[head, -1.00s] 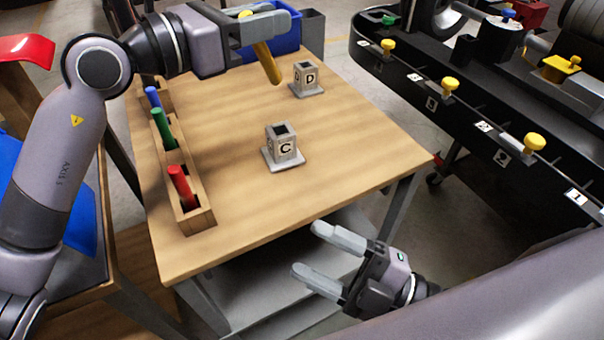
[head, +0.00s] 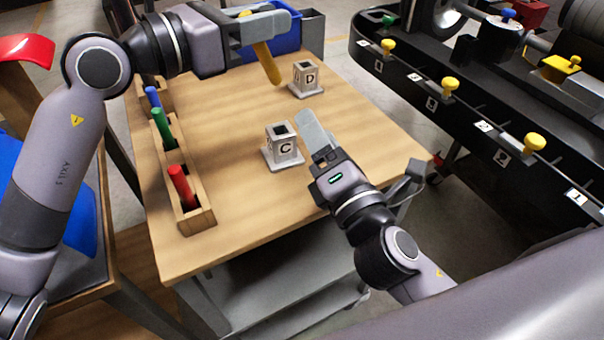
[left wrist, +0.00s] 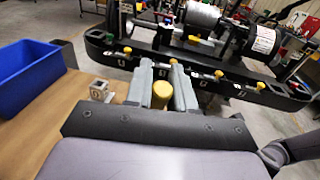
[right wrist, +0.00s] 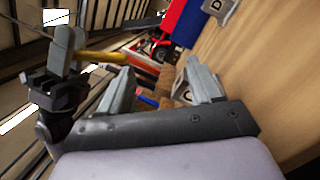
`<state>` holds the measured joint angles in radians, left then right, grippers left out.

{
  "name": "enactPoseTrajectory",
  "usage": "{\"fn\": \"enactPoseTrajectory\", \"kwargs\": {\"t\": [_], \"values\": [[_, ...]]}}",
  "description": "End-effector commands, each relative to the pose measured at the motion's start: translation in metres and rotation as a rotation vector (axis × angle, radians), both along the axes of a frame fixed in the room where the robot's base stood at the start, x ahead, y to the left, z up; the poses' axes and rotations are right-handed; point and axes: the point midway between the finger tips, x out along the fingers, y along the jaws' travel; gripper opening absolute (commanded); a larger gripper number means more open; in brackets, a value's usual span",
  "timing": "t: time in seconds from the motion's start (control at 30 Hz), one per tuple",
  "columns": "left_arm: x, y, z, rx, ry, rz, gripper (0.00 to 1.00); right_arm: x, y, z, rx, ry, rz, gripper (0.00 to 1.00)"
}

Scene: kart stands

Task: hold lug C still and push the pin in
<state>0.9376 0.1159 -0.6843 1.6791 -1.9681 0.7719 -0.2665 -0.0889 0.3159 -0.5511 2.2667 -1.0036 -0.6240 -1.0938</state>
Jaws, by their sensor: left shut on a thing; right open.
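Lug C (head: 283,150), a grey square socket on a flat base with an open top, stands upright on the wooden table (head: 235,215). My left gripper (head: 262,28) is shut on a yellow pin (head: 267,63), which hangs slightly tilted above the table, behind lug C. The pin shows end-on between the left fingers in the left wrist view (left wrist: 161,94). My right gripper (head: 314,130) is open just right of lug C, fingers low over the table. In the right wrist view, part of lug C (right wrist: 182,93) shows between its fingers; contact is unclear.
Lug D (head: 306,80) stands farther back. A wooden rack (head: 198,220) at the left holds red (head: 181,186), green (head: 162,129) and blue (head: 152,96) pins. A blue bin (head: 272,42) is at the back. The kart stand (head: 440,100) is to the right.

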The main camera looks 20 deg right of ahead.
Motion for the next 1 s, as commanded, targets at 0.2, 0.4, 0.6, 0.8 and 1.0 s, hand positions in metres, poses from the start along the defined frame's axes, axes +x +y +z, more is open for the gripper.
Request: {"fn": "enactPoseTrajectory", "kwargs": {"t": [0.2, 0.4, 0.6, 0.8, 1.0], "values": [[0.000, 0.000, 0.001, -0.001, 0.000, 0.000, 0.00, -0.009, 0.020, -0.017, -0.385, 0.027, -0.042, 0.64], [0.000, 0.000, 0.001, -0.001, 0.000, 0.000, 0.00, -0.020, 0.031, -0.034, -0.719, 0.047, -0.068, 0.64], [0.000, 0.000, 0.001, -0.001, 0.000, 0.000, 0.00, -0.027, 0.036, -0.045, -0.934, 0.058, -0.080, 0.64], [0.000, 0.000, 0.001, -0.001, 0.000, 0.000, 0.00, -0.024, 0.038, -0.049, -1.002, 0.058, -0.083, 0.64], [0.000, 0.000, 0.001, -0.001, 0.000, 0.000, 0.00, 0.004, 0.040, -0.047, -1.001, 0.058, -0.087, 0.64]]}}
